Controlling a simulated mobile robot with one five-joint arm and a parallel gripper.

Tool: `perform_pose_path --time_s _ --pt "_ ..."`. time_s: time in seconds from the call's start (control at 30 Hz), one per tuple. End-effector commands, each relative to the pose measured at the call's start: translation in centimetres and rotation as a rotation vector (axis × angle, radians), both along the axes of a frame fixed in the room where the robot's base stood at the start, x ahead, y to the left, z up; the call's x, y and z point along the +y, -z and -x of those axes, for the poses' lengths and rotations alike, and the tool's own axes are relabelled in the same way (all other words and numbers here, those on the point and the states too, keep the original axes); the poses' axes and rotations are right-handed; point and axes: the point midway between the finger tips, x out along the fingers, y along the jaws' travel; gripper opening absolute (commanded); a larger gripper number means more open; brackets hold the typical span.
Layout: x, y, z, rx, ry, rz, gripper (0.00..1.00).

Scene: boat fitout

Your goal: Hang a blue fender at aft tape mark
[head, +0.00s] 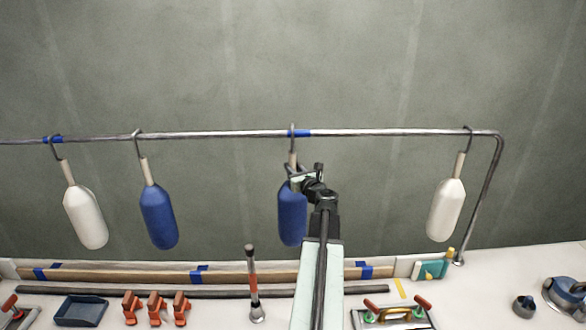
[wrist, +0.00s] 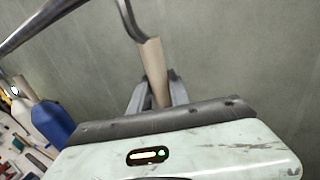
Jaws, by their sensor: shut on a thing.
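My gripper (head: 305,172) is shut on the tan neck of a blue fender (head: 291,218), which hangs upright below the rail (head: 380,133). The neck (wrist: 152,65) stands between the two fingers in the wrist view. The fender's hook (head: 292,128) is at the rail, at the left end of a blue tape mark (head: 303,133). Whether the hook bears on the rail I cannot tell; its top is cut off in the wrist view. Another blue fender (head: 158,215) hangs to the left, and another blue tape mark (head: 53,140) is at the far left.
White fenders hang at the far left (head: 85,218) and near the right bend (head: 445,210). Below lies a bench with a wooden strip (head: 120,275), several orange clamps (head: 156,308), a blue tray (head: 81,310) and a red-handled tool (head: 254,285). The rail right of my gripper is clear up to the white fender.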

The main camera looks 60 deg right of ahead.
Motion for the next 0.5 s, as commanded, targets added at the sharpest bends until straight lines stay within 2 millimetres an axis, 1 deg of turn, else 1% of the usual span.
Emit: perform_pose_path --time_s 0.03,0.3,0.33,0.4,0.5 --pt "0.01 0.27 -0.02 -0.001 0.0 0.0 0.0" --pt "0.04 0.17 -0.05 -0.001 -0.001 0.0 0.0" --pt "0.05 0.17 -0.05 -0.001 -0.001 0.0 0.31" --pt "0.05 0.17 -0.07 -0.001 -0.001 0.0 0.48" --pt "0.07 0.18 -0.08 -0.001 -0.001 -0.001 0.48"
